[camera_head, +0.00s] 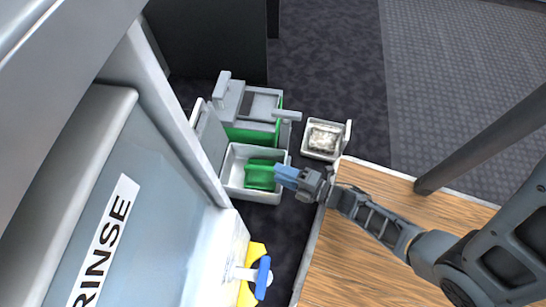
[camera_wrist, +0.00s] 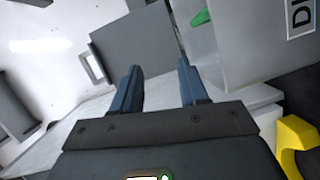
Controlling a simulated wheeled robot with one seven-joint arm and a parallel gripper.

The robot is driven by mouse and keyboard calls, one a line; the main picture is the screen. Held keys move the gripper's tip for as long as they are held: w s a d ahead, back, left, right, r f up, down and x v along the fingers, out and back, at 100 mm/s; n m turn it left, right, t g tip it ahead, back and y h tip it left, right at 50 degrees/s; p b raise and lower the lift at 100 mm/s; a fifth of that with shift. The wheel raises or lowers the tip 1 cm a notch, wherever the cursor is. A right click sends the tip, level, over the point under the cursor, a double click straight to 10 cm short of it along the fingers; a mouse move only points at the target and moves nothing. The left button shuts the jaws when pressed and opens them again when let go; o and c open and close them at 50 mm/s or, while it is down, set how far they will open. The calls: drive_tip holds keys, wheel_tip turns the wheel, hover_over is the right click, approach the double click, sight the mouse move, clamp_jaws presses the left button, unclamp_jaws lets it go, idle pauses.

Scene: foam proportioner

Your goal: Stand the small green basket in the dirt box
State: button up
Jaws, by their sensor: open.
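A small green basket (camera_head: 260,174) sits inside a white open box (camera_head: 236,187) in the head view; whether it stands upright I cannot tell. My gripper (camera_head: 284,176) is at the right side of this box, its blue fingers over or beside the rim. In the wrist view my gripper (camera_wrist: 160,88) is open, with nothing visible between its fingers. A grey-white box there has a partly cut-off label starting "DI" (camera_wrist: 300,18), likely the dirt box. A bit of green (camera_wrist: 201,18) shows at its edge.
A grey unit with a green part (camera_head: 249,135) stands behind the white box. A small white container with crumbly contents (camera_head: 323,139) is to the right. A wooden tabletop (camera_head: 380,240) lies under my arm. The RINSE panel (camera_head: 105,240), a yellow part and a blue handle (camera_head: 263,277) are at front left.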

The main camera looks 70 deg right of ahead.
drive_tip(key=shift+s+r, duration=0.1)
drive_tip(key=shift+s, duration=0.15)
drive_tip(key=s+a+r+m, duration=0.2)
drive_tip(key=r+m, duration=0.3)
drive_tip(key=r, duration=0.6)
drive_tip(key=s+a+r+m+g+y, duration=0.1)
drive_tip(key=s+a+r+m, duration=0.2)
drive_tip(key=r, duration=0.9)
drive_tip(key=s+a+r+m, duration=0.3)
drive_tip(key=a+r+m, duration=0.3)
drive_tip(key=r, duration=0.6)
drive_tip(key=shift+s+m+g+y, duration=0.25)
drive_tip(key=shift+m+g+y, duration=0.15)
drive_tip(key=shift+m, duration=0.1)
drive_tip(key=shift+r, duration=0.1)
wheel_tip(320, 180, up, 32)
drive_tip(key=p, duration=3.2)
drive_tip(key=shift+r+p, duration=0.25)
drive_tip(key=shift+p, duration=0.1)
drive_tip(key=shift+s, duration=0.1)
